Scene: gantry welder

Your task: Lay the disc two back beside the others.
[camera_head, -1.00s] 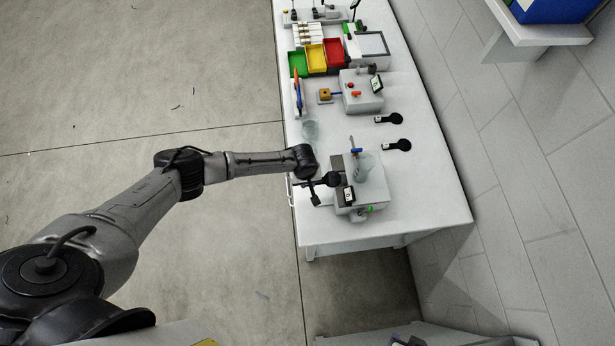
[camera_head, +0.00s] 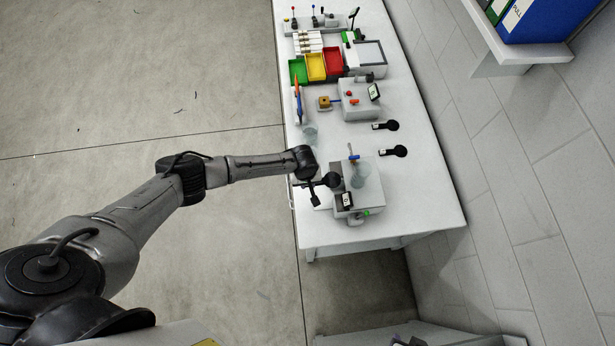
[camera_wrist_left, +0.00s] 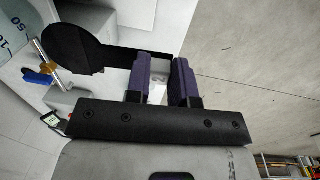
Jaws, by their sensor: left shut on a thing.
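My left gripper (camera_head: 314,188) is shut on the handle of a black disc (camera_head: 332,180), at the table's left side, next to the grey-white machine. In the left wrist view the round black disc (camera_wrist_left: 78,50) sticks out to the left of the purple-padded fingers (camera_wrist_left: 162,82). I cannot read a number on it. Two other black discs, an upper one (camera_head: 391,126) and a lower one (camera_head: 399,151), lie apart on the table to the right, white labels on their handles pointing left. My right gripper is not in view.
The machine (camera_head: 366,182) carries a clear beaker (camera_head: 361,174) and a blue-topped post. Another clear vessel (camera_head: 310,134) stands up-left of it. A second box device (camera_head: 358,100) and coloured bins (camera_head: 316,66) stand farther up. The white table (camera_head: 425,190) is clear right of the machine.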

